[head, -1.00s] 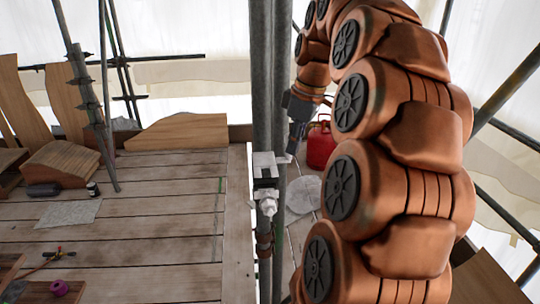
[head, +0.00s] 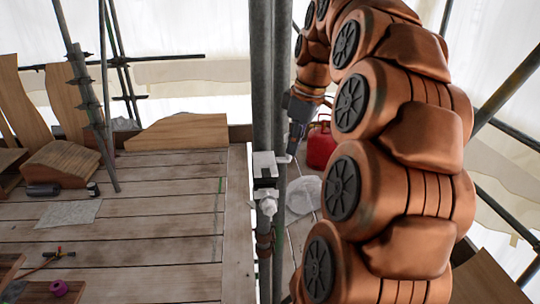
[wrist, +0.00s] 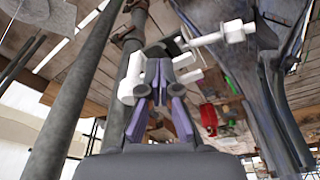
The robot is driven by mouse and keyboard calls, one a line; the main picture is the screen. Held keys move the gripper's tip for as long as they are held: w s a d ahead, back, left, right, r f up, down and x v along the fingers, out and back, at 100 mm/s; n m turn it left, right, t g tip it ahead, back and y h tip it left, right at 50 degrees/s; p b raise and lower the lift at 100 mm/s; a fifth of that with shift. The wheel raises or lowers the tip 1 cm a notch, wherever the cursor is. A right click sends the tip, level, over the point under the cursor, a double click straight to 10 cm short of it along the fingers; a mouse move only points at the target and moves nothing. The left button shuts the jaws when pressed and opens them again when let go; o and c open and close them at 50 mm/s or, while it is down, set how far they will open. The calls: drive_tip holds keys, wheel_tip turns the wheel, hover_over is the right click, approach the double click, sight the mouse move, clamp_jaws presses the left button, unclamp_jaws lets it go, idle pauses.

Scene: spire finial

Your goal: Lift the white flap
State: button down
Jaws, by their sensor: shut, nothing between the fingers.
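A small white fitting with a dark slot is on the upright grey pole, and its white flap (head: 264,160) is at the top in the head view. My gripper (head: 291,153) is just right of it, partly hidden by the fitting and pole. In the wrist view my gripper (wrist: 160,66) is shut, its purple fingers close together with nothing between them. White pieces of the fitting (wrist: 130,78) lie on both sides of the fingertips. I cannot tell which white piece is the flap there, or whether the fingers touch it.
The upright scaffold pole (head: 264,80) stands close beside my gripper. A plank deck (head: 140,225) lies left, with wooden pieces (head: 62,165), a grey sheet (head: 68,214) and a purple roll (head: 59,288). A red can (head: 321,145) stands behind my arm.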

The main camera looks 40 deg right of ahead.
drive_tip(key=shift+f+b, duration=1.2)
drive_tip(key=shift+f, duration=0.65)
drive_tip(key=shift+w+d+r, duration=0.2)
drive_tip(key=shift+w+d, duration=0.5)
drive_tip(key=shift+w, duration=0.25)
idle(0.5)
